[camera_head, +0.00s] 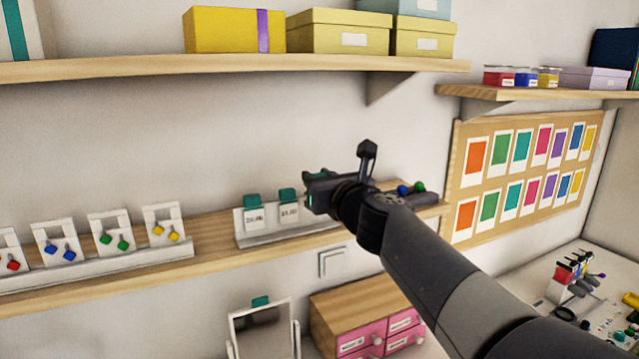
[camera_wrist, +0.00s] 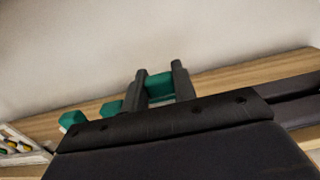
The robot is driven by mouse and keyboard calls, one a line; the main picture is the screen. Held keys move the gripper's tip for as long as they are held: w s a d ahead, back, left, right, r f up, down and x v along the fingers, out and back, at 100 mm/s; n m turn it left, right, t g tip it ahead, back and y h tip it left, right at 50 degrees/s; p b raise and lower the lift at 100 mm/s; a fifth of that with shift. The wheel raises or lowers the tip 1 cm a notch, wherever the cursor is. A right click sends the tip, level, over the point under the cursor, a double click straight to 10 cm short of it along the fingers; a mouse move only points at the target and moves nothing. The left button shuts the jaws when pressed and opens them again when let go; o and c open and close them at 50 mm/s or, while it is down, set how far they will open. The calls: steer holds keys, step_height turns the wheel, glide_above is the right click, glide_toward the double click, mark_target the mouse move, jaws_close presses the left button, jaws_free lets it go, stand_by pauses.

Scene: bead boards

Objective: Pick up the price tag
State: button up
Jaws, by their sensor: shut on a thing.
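Price tags with teal tops and white printed faces stand in a pale holder on the lower shelf. Two show in the head view, the left one (camera_head: 254,214) and the middle one (camera_head: 289,209). My gripper (camera_head: 312,197) is just right of them, at the shelf. In the wrist view my gripper (camera_wrist: 161,82) is shut on the teal top of a further price tag (camera_wrist: 160,88), with one finger on each side. Its lower part is hidden by my gripper body. The teal tops of the other tags (camera_wrist: 112,107) show to the left.
The lower shelf (camera_head: 215,238) also bears earring cards (camera_head: 165,222) on a white ledge at left and coloured balls (camera_head: 418,187) right of my gripper. An upper shelf (camera_head: 130,68) with boxes hangs above. A mirror (camera_head: 262,330) and pink drawers (camera_head: 362,342) stand below.

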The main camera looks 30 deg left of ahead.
mark_target(320, 174)
steer(key=shift+r, duration=3.85)
